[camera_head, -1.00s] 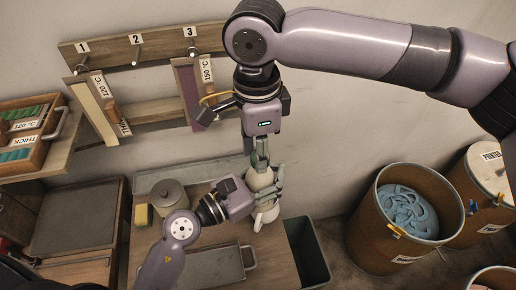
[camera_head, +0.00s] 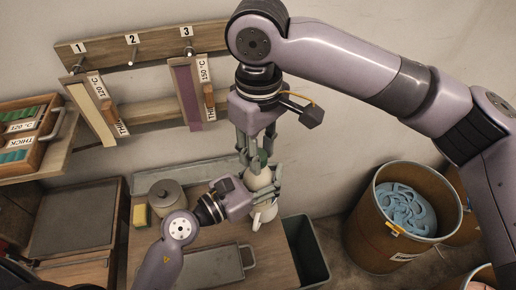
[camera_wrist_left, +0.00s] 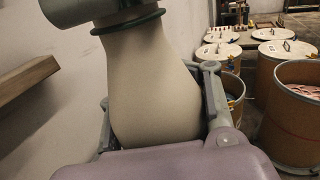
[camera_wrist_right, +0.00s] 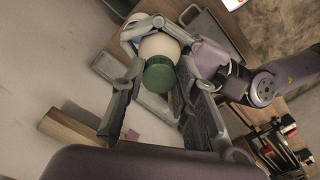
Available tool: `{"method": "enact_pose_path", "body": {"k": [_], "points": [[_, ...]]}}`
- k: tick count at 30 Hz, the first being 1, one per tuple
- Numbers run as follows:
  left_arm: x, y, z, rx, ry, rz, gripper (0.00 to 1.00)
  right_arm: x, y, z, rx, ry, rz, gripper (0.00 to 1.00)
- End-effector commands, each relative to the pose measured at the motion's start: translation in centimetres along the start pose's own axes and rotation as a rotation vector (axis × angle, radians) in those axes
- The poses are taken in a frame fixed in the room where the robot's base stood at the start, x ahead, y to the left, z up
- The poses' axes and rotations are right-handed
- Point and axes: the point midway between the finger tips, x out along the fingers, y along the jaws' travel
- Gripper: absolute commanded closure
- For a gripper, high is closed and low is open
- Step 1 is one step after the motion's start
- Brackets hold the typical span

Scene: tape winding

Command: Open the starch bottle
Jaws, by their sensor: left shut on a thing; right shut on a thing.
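A green cap (camera_wrist_right: 160,75) sits at the bottle's top in the right wrist view. My right gripper (camera_head: 255,150) comes from above with its fingertips shut on the cap's sides. I cannot tell whether the cap is loosened.
A lidded pot (camera_head: 167,195), a yellow sponge (camera_head: 140,214) and a flat metal tray (camera_head: 212,265) are on the table. A dark bin (camera_head: 306,250) stands to its right, and a drum with blue strips (camera_head: 408,215) farther right. A numbered peg rail (camera_head: 135,50) is on the wall.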

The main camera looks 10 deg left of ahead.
Motion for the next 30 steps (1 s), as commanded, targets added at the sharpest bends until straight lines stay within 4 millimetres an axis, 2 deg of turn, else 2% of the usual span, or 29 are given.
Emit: {"method": "enact_pose_path", "body": {"k": [30], "points": [[0.03, -0.28, 0.10, 0.003, -0.001, -0.007, 1.00, -0.23, 0.50, -0.77, -2.230, -0.005, 0.006, 1.00]]}}
